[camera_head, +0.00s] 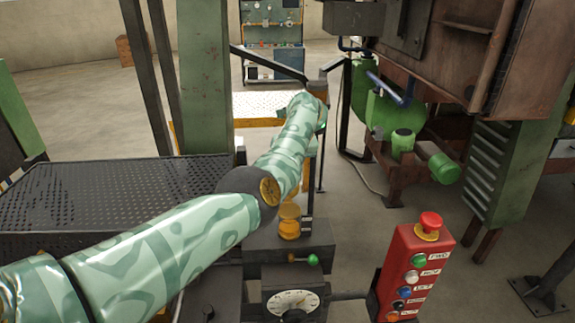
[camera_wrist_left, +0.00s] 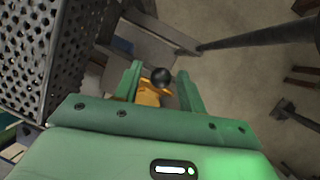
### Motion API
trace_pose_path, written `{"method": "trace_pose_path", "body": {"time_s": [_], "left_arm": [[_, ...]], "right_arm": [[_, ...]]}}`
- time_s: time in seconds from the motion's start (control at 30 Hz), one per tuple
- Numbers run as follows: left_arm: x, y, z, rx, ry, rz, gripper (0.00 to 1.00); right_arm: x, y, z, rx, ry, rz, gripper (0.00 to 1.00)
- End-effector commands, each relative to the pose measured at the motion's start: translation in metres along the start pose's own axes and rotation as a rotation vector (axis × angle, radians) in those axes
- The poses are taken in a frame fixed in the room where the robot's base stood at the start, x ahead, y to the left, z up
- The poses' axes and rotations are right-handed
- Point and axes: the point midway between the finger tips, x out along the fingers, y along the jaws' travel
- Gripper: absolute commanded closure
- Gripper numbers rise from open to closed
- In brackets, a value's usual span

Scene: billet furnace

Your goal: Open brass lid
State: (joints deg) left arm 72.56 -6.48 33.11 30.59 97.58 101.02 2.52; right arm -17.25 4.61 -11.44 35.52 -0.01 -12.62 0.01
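In the left wrist view, a brass-orange piece (camera_wrist_left: 148,95) shows between my left gripper's fingers, with a round black knob (camera_wrist_left: 161,77) at its upper right. I take this piece for the brass lid, but most of it is hidden. My left gripper (camera_wrist_left: 158,88) is open, with one green finger on each side of the knob and clear gaps beside it. I cannot tell how far below the fingertips the knob lies. In the head view my left arm reaches forward, and its gripper cannot be made out. My right gripper is in neither view.
A brass stacked fitting (camera_head: 289,220) stands on a dark box with a dial (camera_head: 292,303). A red button panel (camera_head: 412,272) stands to its right. A perforated dark table (camera_head: 115,195) is at left. Green machinery (camera_head: 383,115) stands at right, with open floor between.

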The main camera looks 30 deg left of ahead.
Motion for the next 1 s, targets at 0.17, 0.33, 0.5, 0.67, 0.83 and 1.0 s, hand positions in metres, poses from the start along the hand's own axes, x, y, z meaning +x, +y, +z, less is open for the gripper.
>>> {"method": "trace_pose_path", "body": {"time_s": [0.17, 0.33, 0.5, 0.67, 0.83, 1.0], "left_arm": [[-0.007, 0.0, 0.001, -0.001, -0.001, -0.001, 0.59], [-0.041, -0.002, 0.001, -0.003, -0.003, -0.004, 0.59], [-0.087, -0.002, 0.001, -0.003, -0.002, -0.004, 0.59], [-0.126, -0.003, 0.001, 0.0, -0.001, -0.003, 0.59], [-0.153, -0.002, 0.001, 0.0, 0.001, -0.001, 0.59], [-0.162, -0.002, 0.001, 0.001, 0.002, 0.0, 0.59]], "right_arm": [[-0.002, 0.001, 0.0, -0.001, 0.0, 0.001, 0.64], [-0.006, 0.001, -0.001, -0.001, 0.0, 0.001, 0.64], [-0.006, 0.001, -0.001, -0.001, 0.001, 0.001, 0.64], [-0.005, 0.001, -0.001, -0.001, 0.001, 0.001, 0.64], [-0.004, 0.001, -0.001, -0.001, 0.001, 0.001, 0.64], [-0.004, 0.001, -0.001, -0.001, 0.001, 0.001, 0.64]]}}
